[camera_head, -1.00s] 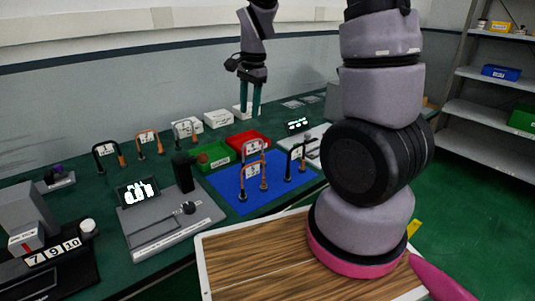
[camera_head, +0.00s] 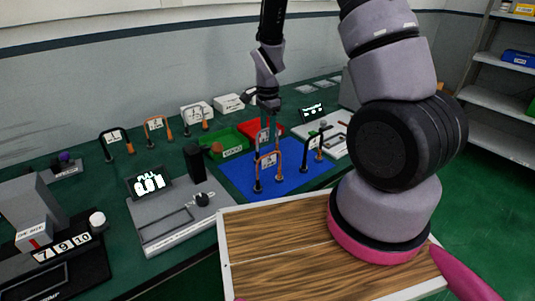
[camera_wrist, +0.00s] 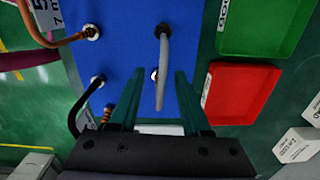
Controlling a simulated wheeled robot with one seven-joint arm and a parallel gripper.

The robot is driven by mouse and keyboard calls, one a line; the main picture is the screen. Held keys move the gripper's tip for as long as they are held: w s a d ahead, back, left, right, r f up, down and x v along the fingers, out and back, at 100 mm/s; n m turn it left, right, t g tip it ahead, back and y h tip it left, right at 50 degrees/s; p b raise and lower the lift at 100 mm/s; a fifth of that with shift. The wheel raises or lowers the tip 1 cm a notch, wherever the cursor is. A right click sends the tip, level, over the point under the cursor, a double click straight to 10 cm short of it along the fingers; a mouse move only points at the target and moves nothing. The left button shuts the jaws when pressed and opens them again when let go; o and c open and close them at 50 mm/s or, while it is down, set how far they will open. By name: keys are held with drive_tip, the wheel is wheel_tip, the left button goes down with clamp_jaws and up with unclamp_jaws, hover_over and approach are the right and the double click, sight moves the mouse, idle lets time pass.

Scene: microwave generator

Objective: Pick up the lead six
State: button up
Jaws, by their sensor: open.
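Three arched leads stand on the blue mat (camera_head: 235,180): an orange one (camera_head: 278,165), a black one (camera_head: 321,140) and a grey one behind, whose white card (camera_head: 263,138) shows. The wrist view shows the grey lead (camera_wrist: 163,45), the orange lead (camera_wrist: 38,30) with a card seeming to read 5, and the black lead (camera_wrist: 75,115). No 6 is legible; the grey lead may be lead six. My gripper (camera_wrist: 159,72) is open, its teal fingers either side of the grey lead's near end. I cannot tell whether they touch it. In the head view the fingers are partly hidden.
A green tray (camera_head: 233,139) and a red tray (camera_wrist: 238,92) lie beside the mat. Three more leads, such as the black one (camera_head: 104,145), stand at the back left. A grey device (camera_head: 170,215) with a lit screen stands left of the mat.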

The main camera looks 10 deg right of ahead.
drive_tip(key=shift+a+f, duration=0.1)
drive_tip(key=shift+f, duration=1.25)
clamp_jaws()
drive_tip(key=shift+r, duration=0.1)
